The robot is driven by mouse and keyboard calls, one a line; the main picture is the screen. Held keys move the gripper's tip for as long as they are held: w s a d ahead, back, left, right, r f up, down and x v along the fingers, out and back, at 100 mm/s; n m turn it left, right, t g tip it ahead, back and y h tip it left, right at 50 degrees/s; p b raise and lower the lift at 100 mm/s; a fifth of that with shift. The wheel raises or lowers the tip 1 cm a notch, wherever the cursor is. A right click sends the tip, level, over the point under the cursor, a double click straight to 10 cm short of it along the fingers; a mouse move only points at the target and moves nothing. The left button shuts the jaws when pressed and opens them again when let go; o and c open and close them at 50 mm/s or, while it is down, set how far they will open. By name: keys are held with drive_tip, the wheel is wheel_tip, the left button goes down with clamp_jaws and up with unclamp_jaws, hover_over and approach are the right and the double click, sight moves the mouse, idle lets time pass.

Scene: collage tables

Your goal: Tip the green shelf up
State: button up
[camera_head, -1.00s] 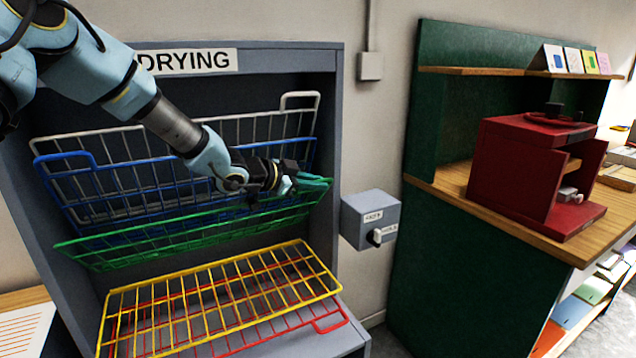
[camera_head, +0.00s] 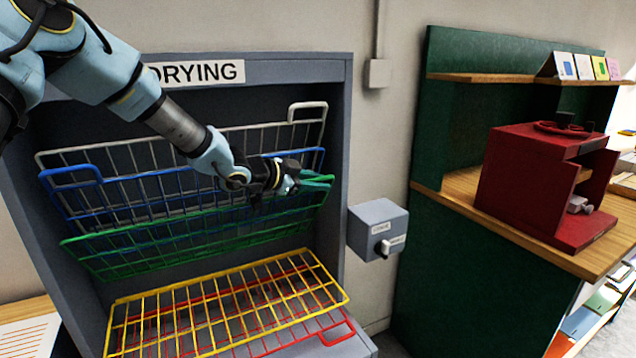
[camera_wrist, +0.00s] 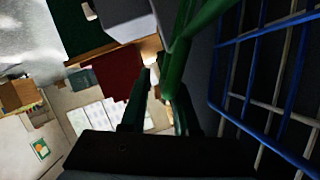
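The green shelf (camera_head: 150,243) is a wire rack in the drying cabinet. It is tilted, its front edge raised and its mesh sloping down toward the back. Its handle loop (camera_head: 318,181) is at the right end of the front edge. My gripper (camera_head: 290,184) is at that handle. In the wrist view, the green bar (camera_wrist: 178,65) runs by the fingertips of my gripper (camera_wrist: 157,82), close to the right finger. A gap shows between the fingers, so the gripper looks open. Exact contact with the bar is hard to tell.
Blue (camera_head: 75,190) and white (camera_head: 310,115) racks stand steeply tipped behind the green one. A yellow rack (camera_head: 330,285) lies lower, above a red rack (camera_head: 338,335). The cabinet's right wall (camera_head: 340,160) is close to my gripper. A grey switch box (camera_head: 376,220) is farther right.

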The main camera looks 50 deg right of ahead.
drive_tip(key=shift+o, duration=1)
drive_tip(key=shift+s, duration=0.1)
drive_tip(key=b+v, duration=0.2)
drive_tip(key=v, duration=0.8)
drive_tip(key=shift+a+r, duration=0.2)
drive_tip(key=shift+a, duration=0.15)
